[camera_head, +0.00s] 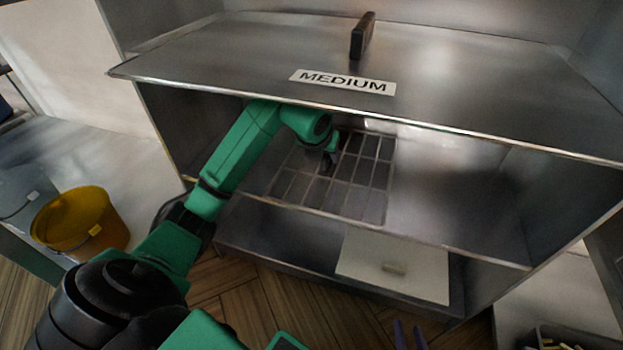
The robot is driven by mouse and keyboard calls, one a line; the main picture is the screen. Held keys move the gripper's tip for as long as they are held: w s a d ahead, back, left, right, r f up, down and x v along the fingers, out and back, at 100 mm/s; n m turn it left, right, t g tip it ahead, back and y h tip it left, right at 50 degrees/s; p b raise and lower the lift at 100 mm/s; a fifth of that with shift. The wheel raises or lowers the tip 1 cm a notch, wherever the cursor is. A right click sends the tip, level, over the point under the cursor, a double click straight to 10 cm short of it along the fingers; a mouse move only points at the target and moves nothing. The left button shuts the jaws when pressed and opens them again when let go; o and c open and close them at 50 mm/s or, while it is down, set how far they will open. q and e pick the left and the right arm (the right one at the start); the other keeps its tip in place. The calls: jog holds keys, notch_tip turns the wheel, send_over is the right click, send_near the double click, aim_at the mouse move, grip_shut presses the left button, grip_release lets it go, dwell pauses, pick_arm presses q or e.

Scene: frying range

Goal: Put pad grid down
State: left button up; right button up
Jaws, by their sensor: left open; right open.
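The pad grid (370,173), a dark metal grid of rectangular cells, lies on the middle shelf of the steel range, under the top marked MEDIUM. My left arm reaches into this bay from the left. My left gripper (327,164) is open, over the middle of the grid. The arm hides part of the grid's left side, and I cannot tell whether the fingers touch it.
The steel top (450,85) overhangs my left arm, with a dark upright handle on it. The shelf (450,205) is bare right of the grid. A pale board (390,262) lies on the level below. A yellow bucket (80,220) stands at left.

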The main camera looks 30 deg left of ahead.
pick_arm(q)
jog(key=s, duration=0.2)
jog(key=shift+s+d, duration=0.25)
jog(key=shift+s, duration=0.05)
jog(key=s, duration=0.2)
jog(key=s+d, duration=0.1)
jog(key=s, duration=0.1)
jog(key=s+d+p, duration=0.1)
jog(key=s, duration=0.1)
jog(key=shift+s, duration=0.35)
pick_arm(e)
jog(key=shift+s+r+g, duration=0.3)
jog(key=shift+s, duration=0.3)
